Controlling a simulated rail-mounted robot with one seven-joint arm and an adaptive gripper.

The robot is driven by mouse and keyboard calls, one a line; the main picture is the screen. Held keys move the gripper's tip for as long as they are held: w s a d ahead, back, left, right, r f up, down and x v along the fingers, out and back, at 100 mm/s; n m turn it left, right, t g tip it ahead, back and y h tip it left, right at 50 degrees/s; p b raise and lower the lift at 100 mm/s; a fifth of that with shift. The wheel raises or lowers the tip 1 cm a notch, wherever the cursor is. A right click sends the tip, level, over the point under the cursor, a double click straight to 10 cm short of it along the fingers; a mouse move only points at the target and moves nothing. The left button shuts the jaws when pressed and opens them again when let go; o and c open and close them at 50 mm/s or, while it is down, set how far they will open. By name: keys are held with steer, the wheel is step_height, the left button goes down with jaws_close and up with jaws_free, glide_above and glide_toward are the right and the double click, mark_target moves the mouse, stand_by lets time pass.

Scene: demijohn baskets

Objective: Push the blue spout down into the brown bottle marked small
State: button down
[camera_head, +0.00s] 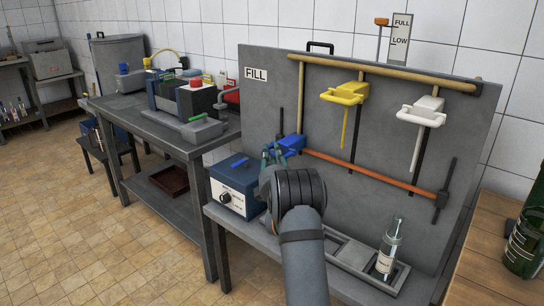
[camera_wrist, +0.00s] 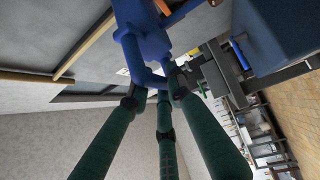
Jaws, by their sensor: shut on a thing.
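The blue spout (camera_head: 291,143) is at the left part of the grey filling board, beside the lower end of the orange pipe. My gripper (camera_head: 270,156) is at its left side, mostly behind my own wrist. In the wrist view the green fingers of my gripper (camera_wrist: 158,92) close around the handle of the blue spout (camera_wrist: 146,46). No brown bottle marked small can be made out. My arm covers the left part of the bottle tray, so what stands under the blue spout is hidden.
A yellow spout (camera_head: 345,94) and a white spout (camera_head: 422,112) hang farther right on the board (camera_head: 275,90). A clear bottle (camera_head: 387,252) stands in the tray's right end. A blue box with a dial (camera_head: 237,186) is left of my wrist. A green bottle (camera_head: 526,240) is far right.

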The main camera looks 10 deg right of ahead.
steer(key=shift+d+f, duration=0.1)
steer(key=shift+f, duration=0.35)
steer(key=c, duration=1.8)
jaws_free()
steer(key=shift+s, duration=0.1)
steer(key=shift+o, duration=1.2)
steer(key=s+a+f, duration=0.1)
steer(key=s, duration=1)
steer(key=shift+s+f, duration=0.2)
steer(key=shift+s, duration=0.2)
steer(key=shift+w+a, duration=0.1)
